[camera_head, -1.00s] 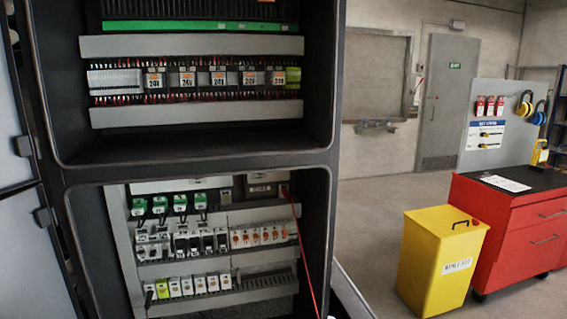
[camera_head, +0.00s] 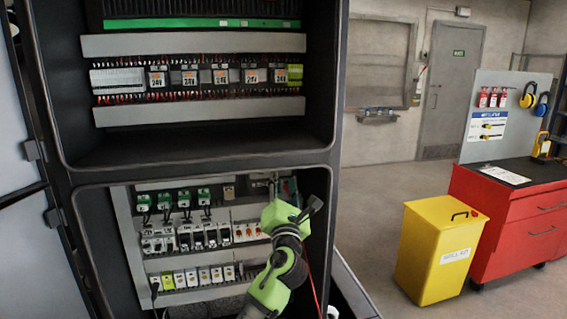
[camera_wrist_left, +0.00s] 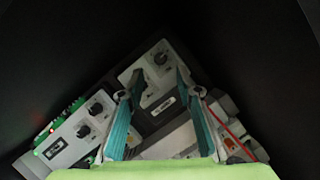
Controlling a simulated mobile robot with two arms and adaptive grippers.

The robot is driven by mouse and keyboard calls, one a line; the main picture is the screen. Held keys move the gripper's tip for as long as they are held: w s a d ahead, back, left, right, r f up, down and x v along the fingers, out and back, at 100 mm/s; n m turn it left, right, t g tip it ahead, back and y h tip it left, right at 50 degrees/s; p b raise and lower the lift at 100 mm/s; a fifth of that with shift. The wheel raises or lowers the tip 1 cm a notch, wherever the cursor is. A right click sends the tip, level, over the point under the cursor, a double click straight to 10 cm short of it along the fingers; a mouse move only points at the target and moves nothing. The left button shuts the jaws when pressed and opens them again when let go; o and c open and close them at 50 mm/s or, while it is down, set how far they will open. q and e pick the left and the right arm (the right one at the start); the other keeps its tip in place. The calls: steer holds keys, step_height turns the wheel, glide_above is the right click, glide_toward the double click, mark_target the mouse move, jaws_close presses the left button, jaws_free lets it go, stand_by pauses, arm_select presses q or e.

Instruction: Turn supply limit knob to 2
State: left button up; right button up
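My left gripper (camera_head: 311,207) is inside the lower cabinet bay, in front of the panel's right side. In the left wrist view its two teal fingers (camera_wrist_left: 161,82) stand apart with nothing between their tips. A round black knob (camera_wrist_left: 160,58) on a pale plate shows just beyond the fingertips, apart from them as far as I can see. Two more black knobs (camera_wrist_left: 95,108) sit on a pale module to the left. Labels are too small to read, so I cannot tell which knob is the supply limit knob. My right gripper is out of view.
The dark cabinet frame (camera_head: 332,200) edges the bay closely on the right. Rows of breakers (camera_head: 205,236) line the panel to the left. A red cable (camera_head: 313,285) hangs by the arm. A yellow bin (camera_head: 432,255) and red tool cabinet (camera_head: 505,225) stand outside, right.

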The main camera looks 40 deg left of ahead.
arm_select(q)
steer(key=x, duration=0.7)
steer(key=shift+p, duration=0.3)
jaws_close()
